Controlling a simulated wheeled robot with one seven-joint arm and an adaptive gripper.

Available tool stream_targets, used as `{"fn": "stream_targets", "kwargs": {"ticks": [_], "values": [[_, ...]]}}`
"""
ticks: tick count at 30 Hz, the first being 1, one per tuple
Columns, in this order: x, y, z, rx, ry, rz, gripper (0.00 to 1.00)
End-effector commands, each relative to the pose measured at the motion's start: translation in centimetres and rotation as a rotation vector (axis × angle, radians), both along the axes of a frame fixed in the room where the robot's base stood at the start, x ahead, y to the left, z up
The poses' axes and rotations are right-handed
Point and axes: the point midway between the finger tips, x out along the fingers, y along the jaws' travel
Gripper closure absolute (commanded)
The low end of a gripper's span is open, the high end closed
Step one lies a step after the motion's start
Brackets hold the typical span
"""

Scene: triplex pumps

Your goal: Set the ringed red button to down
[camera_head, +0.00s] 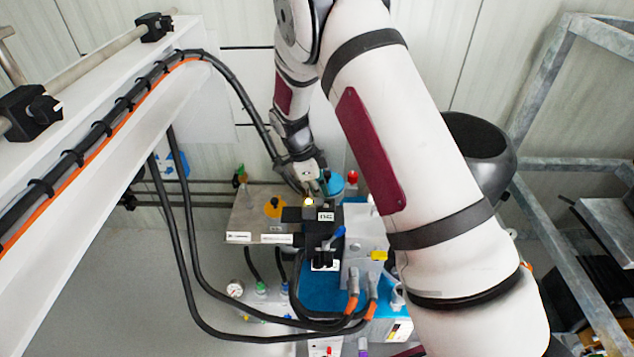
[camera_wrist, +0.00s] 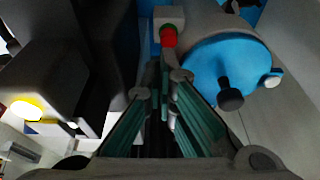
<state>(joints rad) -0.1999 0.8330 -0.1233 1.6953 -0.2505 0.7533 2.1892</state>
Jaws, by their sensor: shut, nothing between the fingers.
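A red button (camera_wrist: 168,37) with a green band below its red cap sits at the end of a pale block in the wrist view, just beyond my fingertips. My gripper (camera_wrist: 163,78) is shut and empty, its fingers converging toward the button. I cannot tell whether they touch it. In the head view my gripper (camera_head: 308,188) reaches down behind the black blocks of the pump unit, its tips partly lost among the fittings. A small red knob (camera_head: 352,177) shows right of it there; I cannot tell whether it is the same button.
A blue round cap with a black knob (camera_wrist: 222,72) stands close right of my fingers. A dark block (camera_wrist: 60,70) and a yellow lamp (camera_wrist: 27,109) are on the left. Black hoses (camera_head: 190,240) loop in front of the unit. A metal frame (camera_head: 545,90) stands at the right.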

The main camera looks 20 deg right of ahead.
Motion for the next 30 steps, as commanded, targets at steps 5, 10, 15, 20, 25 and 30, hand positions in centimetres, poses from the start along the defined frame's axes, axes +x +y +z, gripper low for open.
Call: {"fn": "stream_targets", "kwargs": {"ticks": [5, 10, 15, 20, 25, 30], "values": [[0.0, -0.1, -1.4, 0.0, 0.0, -0.003, 1.0], [0.0, -0.1, -1.5, 0.0, -0.001, -0.002, 1.0], [0.0, -0.1, -1.5, 0.0, -0.001, -0.002, 1.0], [0.0, 0.0, -2.1, -0.001, 0.001, -0.001, 1.0], [0.0, 0.0, -4.0, -0.001, 0.0, -0.001, 1.0], [-0.1, 0.0, -4.6, 0.0, 0.003, -0.002, 1.0]]}}
